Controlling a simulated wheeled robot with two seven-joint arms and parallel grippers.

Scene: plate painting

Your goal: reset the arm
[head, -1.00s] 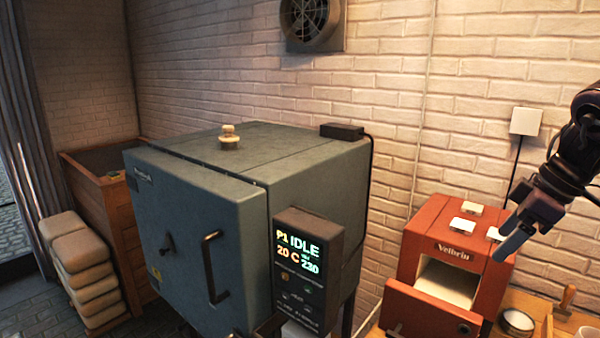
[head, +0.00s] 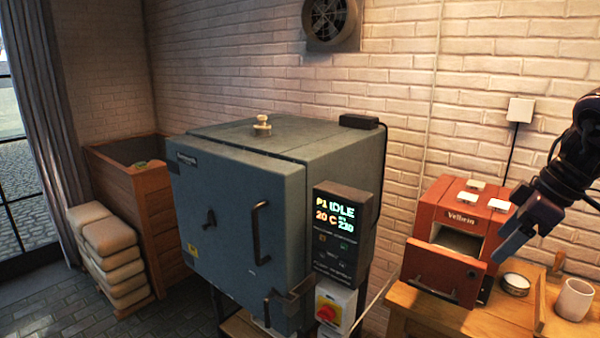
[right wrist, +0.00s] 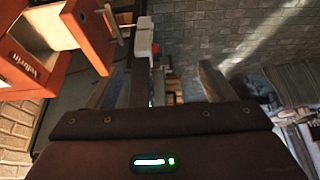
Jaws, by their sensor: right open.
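My right arm comes in from the right edge of the head view. Its right gripper (head: 513,243) hangs in the air in front of the small red-orange Velbrin box (head: 490,228). In the right wrist view the gripper (right wrist: 160,85) shows its two fingers spread apart, with nothing held between them. The Velbrin box (right wrist: 30,60) shows at the upper left of that view, apart from the fingers. My left gripper is not in view.
A large blue-grey kiln (head: 225,215) stands in the middle, door closed, its panel (head: 340,235) reading IDLE. The Velbrin box's front flap (head: 440,272) is open above a wooden table (head: 440,318). A white cup (head: 574,299) stands at the right.

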